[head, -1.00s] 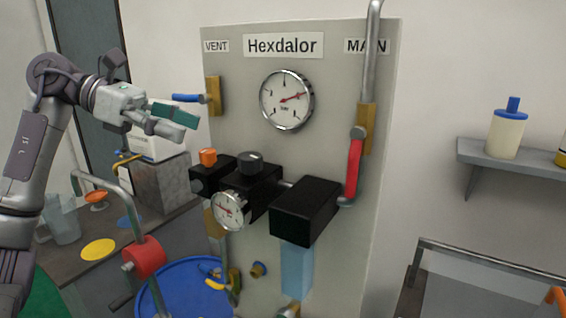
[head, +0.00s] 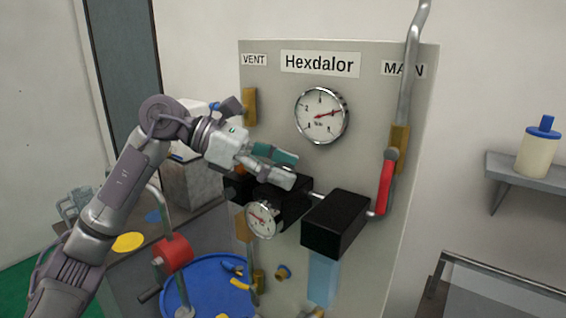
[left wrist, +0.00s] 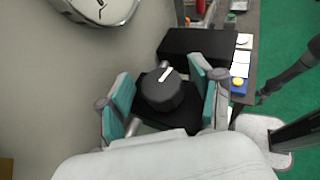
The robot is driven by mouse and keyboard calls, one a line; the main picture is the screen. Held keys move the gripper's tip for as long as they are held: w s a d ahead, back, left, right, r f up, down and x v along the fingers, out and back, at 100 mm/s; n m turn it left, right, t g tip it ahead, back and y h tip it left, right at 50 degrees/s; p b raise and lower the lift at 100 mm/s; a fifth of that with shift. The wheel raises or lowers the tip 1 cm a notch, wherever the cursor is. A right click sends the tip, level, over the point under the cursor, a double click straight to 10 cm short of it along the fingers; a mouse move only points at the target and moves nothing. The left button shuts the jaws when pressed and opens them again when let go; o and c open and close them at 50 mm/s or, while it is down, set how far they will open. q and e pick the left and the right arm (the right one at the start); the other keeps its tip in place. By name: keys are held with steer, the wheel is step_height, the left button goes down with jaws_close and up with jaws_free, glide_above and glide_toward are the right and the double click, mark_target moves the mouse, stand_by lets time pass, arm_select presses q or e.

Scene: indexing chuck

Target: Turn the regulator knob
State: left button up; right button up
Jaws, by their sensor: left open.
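The regulator knob (left wrist: 160,92) is a black round knob with a white pointer line, on a black block, in the left wrist view. In the head view my left gripper hides it. My left gripper (head: 288,169) is open over the black regulator body (head: 292,206) in front of the panel. In the left wrist view its teal fingers (left wrist: 160,76) are spread to either side of the knob. I cannot tell whether they touch it. A small white gauge (head: 263,219) sits on the front of the regulator body. My right gripper is not in view.
The grey Hexdalor panel (head: 270,130) carries a large gauge (head: 321,115), a red-handled main valve (head: 385,187) and a black box (head: 335,222) right of the regulator.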

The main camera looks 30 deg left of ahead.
arm_select(q)
steer(key=shift+c, duration=0.3)
steer(key=c, duration=1.1)
steer(key=shift+f+n+t+y+b, duration=0.2)
steer(key=shift+n+t+y+b, duration=0.3)
steer(key=shift+b, duration=0.4)
steer(key=shift+n+t, duration=0.5)
steer(key=shift+n, duration=0.1)
steer(key=shift+r+n+t+y+b, duration=0.25)
steer(key=shift+n+t+y+b, duration=0.1)
steer(key=shift+n+t+y, duration=0.5)
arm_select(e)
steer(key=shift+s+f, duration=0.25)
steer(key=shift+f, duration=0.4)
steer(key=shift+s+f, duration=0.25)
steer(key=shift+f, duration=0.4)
arm_select(q)
steer(key=o, duration=1.2)
steer(key=shift+c, duration=0.2)
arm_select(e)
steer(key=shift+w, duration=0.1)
